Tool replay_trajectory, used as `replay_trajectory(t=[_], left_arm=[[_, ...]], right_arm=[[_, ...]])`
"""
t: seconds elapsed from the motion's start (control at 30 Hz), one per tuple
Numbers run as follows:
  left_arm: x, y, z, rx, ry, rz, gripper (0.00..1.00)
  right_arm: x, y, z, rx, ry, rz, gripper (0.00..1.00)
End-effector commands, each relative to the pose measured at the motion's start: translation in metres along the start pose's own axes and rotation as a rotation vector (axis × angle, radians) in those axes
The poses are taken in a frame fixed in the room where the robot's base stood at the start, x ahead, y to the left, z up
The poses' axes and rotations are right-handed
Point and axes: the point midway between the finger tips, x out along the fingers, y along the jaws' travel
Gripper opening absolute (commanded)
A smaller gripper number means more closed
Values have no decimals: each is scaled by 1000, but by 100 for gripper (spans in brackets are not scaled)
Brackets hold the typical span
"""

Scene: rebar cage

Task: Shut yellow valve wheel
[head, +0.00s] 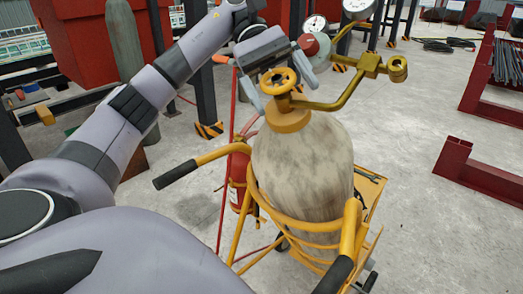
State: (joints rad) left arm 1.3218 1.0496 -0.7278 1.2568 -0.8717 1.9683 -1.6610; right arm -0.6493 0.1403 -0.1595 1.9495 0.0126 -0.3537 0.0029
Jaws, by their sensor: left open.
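The yellow valve wheel (279,81) sits on top of the brass-coloured neck of a worn, beige gas cylinder (305,165). My left gripper (275,92) reaches in from the upper left. It is open, with one finger on the left of the wheel and the other behind or to the right of it. I cannot tell whether the fingers touch the wheel. A brass regulator arm (345,88) runs right from the valve, with round gauges (316,23) above it. My right gripper is not in view.
The cylinder stands in a yellow trolley (300,226) with black-gripped handles (175,175). A red fire extinguisher (238,185) stands behind its left side. Red steel beams (480,172) lie at the right. The concrete floor (425,215) right of the trolley is mostly clear.

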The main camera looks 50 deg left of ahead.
Motion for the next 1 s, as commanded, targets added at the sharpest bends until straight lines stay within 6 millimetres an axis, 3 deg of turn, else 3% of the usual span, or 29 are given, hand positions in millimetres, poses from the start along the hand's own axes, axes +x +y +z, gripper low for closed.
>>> replay_trajectory(t=[0.63, 1.0], left_arm=[[1, 4, -2, -125, 0, 256, 96], [1, 7, -6, -260, 4, 541, 96]], right_arm=[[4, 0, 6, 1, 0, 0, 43], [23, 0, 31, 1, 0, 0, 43]])
